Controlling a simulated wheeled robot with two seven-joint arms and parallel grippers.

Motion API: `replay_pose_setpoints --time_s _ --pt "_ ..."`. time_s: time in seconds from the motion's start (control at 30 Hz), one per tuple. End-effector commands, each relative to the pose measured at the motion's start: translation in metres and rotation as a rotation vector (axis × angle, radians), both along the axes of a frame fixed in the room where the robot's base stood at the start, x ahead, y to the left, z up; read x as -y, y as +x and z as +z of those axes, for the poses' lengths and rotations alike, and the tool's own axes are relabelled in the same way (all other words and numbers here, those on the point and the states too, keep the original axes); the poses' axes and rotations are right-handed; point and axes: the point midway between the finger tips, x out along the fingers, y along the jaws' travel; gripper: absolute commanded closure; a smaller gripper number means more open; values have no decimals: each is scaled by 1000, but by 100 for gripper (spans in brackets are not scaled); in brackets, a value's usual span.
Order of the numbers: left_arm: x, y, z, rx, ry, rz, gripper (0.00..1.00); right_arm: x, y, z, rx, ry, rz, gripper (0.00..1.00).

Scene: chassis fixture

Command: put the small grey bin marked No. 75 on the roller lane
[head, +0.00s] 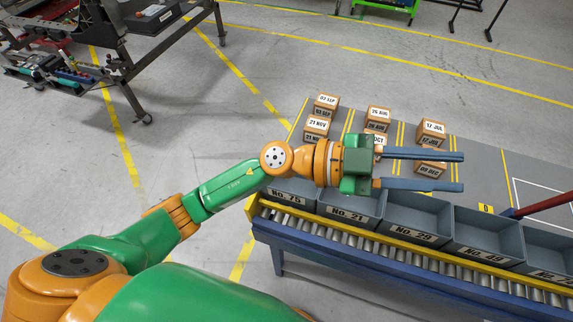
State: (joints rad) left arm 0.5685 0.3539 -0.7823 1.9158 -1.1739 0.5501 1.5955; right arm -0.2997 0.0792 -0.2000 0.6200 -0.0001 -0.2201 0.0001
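A row of grey open bins stands along the back of the roller lane (400,250). The leftmost bin (291,187) has a label that looks like No. 75 or No. 15, partly behind my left arm. The rightmost bin (552,245) is cut by the picture edge, and its label is not clear. Between them are bins marked No. 21 (352,208), No. 29 (418,214) and No. 49 (485,232). My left gripper (463,172) is open and empty, its two blue fingers apart above the table behind the bins. My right gripper is not in view.
Several small date-labelled boxes (326,105) stand on the grey table (480,150) behind the bins, some under my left gripper. A yellow rail (395,243) edges the lane. A red bar (545,204) enters at right. A dark bench (110,40) stands far left.

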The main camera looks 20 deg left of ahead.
Motion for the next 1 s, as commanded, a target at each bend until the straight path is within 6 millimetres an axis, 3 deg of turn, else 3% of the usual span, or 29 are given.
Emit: replay_pose_setpoints --time_s 0.03,0.1,0.17,0.23,0.3,0.4,0.5,0.77,1.0 --pt "6 -13 -35 19 221 -121 68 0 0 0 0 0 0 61" --pt "-8 -17 -95 -21 580 -219 68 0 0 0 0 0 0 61" --pt "-40 -7 -136 -84 875 -218 68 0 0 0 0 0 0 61" --pt "-87 12 -167 -175 1172 -144 68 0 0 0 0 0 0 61" --pt "-132 30 -180 -264 1401 -33 68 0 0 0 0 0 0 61" --pt "-184 48 -181 -372 1616 129 68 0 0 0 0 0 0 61" --pt "-213 56 -177 -435 1720 233 68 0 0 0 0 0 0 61" --pt "-221 57 -192 -457 1751 264 68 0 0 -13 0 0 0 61" --pt "-221 57 -238 -456 1749 261 68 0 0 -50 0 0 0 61"
